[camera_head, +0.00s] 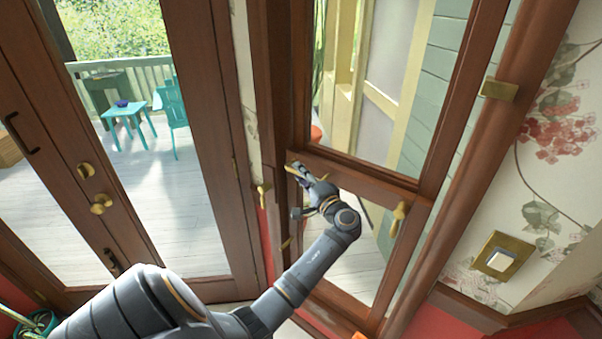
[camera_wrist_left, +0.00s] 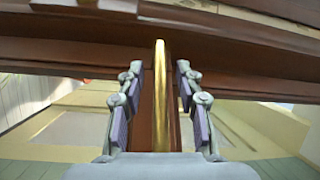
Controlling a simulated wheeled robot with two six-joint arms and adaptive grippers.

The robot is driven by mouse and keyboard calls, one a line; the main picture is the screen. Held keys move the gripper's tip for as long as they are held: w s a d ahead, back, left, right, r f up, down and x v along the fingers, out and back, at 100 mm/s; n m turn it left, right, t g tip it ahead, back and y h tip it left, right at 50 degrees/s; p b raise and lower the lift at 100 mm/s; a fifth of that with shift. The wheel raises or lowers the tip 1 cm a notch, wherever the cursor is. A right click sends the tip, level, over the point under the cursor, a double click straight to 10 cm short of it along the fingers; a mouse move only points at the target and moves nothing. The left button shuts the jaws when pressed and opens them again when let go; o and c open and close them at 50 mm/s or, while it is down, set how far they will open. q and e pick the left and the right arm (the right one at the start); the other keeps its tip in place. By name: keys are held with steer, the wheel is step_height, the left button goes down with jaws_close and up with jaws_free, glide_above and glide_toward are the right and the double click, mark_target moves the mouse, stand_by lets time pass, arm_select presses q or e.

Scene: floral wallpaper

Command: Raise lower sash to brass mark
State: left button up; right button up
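The lower sash (camera_head: 375,187) is a dark wooden frame with glass, in the window at the middle of the head view. A brass handle (camera_head: 398,218) is on its right side. A brass plate (camera_head: 498,89), which may be the mark, is higher on the right window frame. My left gripper (camera_head: 298,171) is at the left side of the sash. In the left wrist view, its padded fingers (camera_wrist_left: 158,80) stand apart on either side of an upright brass bar (camera_wrist_left: 160,120), with gaps showing on both sides. My right gripper is not in view.
A wooden glass door (camera_head: 185,120) with brass knobs stands at left, showing a deck with teal furniture. A brass switch plate (camera_head: 503,257) is on the floral wall at right. A small brass piece (camera_head: 263,192) is on the left window frame.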

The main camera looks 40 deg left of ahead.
arm_select(q)
steer(key=shift+a, duration=0.1)
jaws_close()
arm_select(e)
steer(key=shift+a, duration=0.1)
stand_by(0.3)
